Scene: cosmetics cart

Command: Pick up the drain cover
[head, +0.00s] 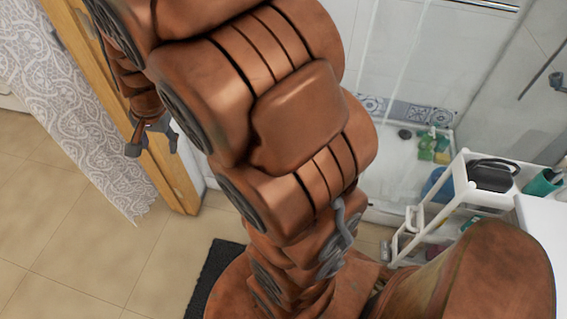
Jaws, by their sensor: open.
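A small dark round piece (405,134) lies on the white shower floor at the upper right, near the patterned tile strip. It looks like the drain cover, but it is too small to be sure. My gripper (153,148) hangs at the left of the view, in front of the wooden door frame. Its two grey fingers are spread apart with nothing between them. It is far to the left of the dark round piece and not touching it. My large copper-coloured arm fills the middle of the view and hides much of the room behind it.
Green and yellow bottles (434,145) stand beside the dark piece. A white cart (460,185) at the right carries a black item (492,174) and a green cup (541,183). A patterned curtain (60,90) hangs at left; the tiled floor (70,250) is clear. A dark mat (213,277) lies below.

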